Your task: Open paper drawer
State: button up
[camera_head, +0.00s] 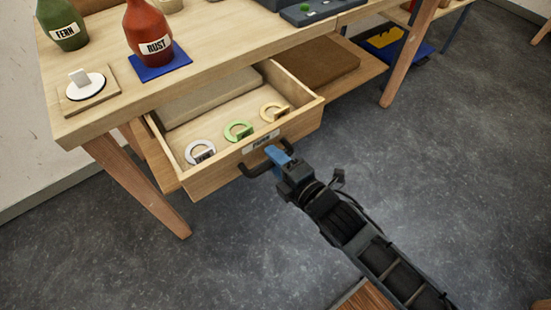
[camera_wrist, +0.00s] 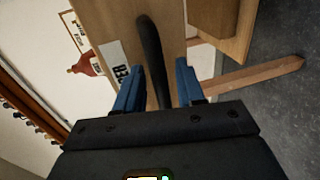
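The wooden drawer (camera_head: 215,179) under the table is pulled out, with its inside showing. A dark bar handle (camera_head: 256,170) and a white label are on its front; the label is too small to read surely. My gripper (camera_head: 277,155) is at the handle's right part. In the wrist view the handle (camera_wrist: 152,60) passes between the blue fingers of my gripper (camera_wrist: 158,85), with a gap visible on each side. The fingers stand apart and look open around the handle. White, green and beige rings (camera_head: 238,131) lie in the drawer.
The wooden table (camera_head: 110,60) carries a green bottle (camera_head: 62,25), a red bottle (camera_head: 147,30) on a blue mat, and a white disc on a small board (camera_head: 85,87). A table leg (camera_head: 140,185) stands left of the drawer. The grey floor in front is mostly clear.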

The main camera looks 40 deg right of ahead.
jog(key=v, duration=0.7)
jog(key=shift+s, duration=0.25)
jog(key=s+r+m, duration=0.6)
jog(key=s+m, duration=0.3)
jog(key=s, duration=0.2)
jog(key=s+a+r+m, duration=0.1)
jog(key=s+r+m, duration=0.6)
jog(key=s, duration=0.5)
jog(key=shift+r+m+g, duration=0.25)
jog(key=shift+m+g, duration=0.15)
jog(key=shift+m, duration=0.6)
